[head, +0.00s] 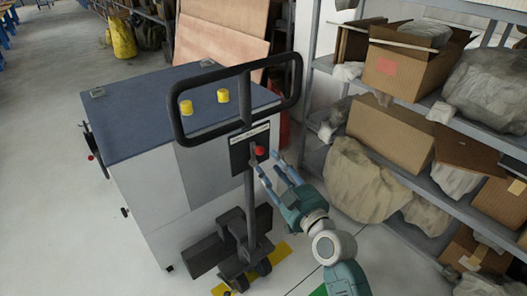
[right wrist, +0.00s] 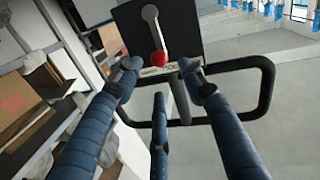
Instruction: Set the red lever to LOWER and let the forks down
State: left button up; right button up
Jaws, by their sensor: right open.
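The red lever knob (head: 260,150) sits on the dark control plate (head: 240,148) of the pallet truck, below its looped handle (head: 178,118). My right gripper (head: 275,168) is just below and to the right of the knob, with its fingers apart and empty. In the right wrist view the red knob (right wrist: 158,58) is at the end of a grey lever, ahead of and between the open fingers (right wrist: 160,75), apart from them. The forks cannot be made out; the truck's dark base (head: 240,245) and wheels stand on the floor. My left gripper is not in view.
A grey cabinet with a blue top (head: 140,105) and yellow knobs (head: 222,96) stands behind the handle. Shelves with cardboard boxes (head: 390,135) and wrapped bundles (head: 365,185) are close on the right. The floor at left (head: 50,180) is clear.

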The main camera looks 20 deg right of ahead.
aim_at(262, 154)
jog(key=w, duration=0.5)
jog(key=w+a+p, duration=0.1)
jog(key=w, duration=0.2)
jog(key=shift+w+a, duration=0.1)
jog(key=shift+w, duration=0.25)
grip_shut()
